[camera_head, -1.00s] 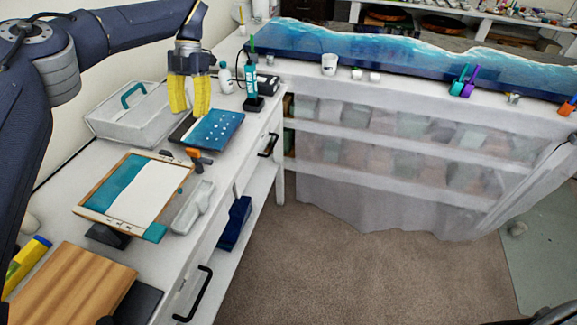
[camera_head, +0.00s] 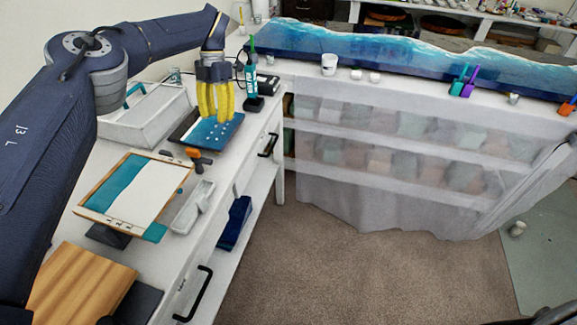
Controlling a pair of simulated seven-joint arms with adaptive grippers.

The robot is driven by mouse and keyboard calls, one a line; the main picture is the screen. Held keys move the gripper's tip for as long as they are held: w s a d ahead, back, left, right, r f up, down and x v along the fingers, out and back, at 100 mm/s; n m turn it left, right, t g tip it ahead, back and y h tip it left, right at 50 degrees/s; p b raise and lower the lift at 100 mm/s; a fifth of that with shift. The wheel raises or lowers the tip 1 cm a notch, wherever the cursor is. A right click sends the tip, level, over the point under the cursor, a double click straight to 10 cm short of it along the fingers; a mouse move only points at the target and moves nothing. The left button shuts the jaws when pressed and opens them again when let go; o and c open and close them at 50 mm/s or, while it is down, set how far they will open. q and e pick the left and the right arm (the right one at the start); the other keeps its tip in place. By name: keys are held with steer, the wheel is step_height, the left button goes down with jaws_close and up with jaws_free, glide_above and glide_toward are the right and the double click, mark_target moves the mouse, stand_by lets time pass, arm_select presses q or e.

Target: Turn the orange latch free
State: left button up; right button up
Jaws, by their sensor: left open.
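A small orange and dark piece (camera_head: 200,158), which may be the orange latch, lies on the white bench near the top right corner of the framed board (camera_head: 180,180). My left gripper (camera_head: 216,116) is open, with yellow fingers pointing down over the blue dotted panel (camera_head: 229,131). It is beyond the orange piece and apart from it; nothing shows between the fingers. Another orange item (camera_head: 567,107) stands at the far right on the edge of the blue wave-like slab. My right gripper is not in view.
A teal bottle (camera_head: 251,80) stands close right of my left gripper. A white toolbox (camera_head: 143,120) with a teal handle is at the left. A grey tray (camera_head: 190,208) and a wooden board (camera_head: 80,285) lie nearer. A white cup (camera_head: 328,64) stands before the blue slab.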

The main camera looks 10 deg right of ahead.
arm_select(q)
steer(key=s+d+f+m+h, duration=0.2)
steer(key=d+f, duration=0.8)
steer(key=s+d+f+m+h, duration=0.2)
steer(key=d+f+h, duration=0.1)
steer(key=d+f, duration=0.7)
steer(key=shift+s+m+t+h, duration=0.25)
steer(key=shift+m+t+h, duration=0.05)
steer(key=shift+t, duration=0.1)
steer(key=shift+d, duration=0.1)
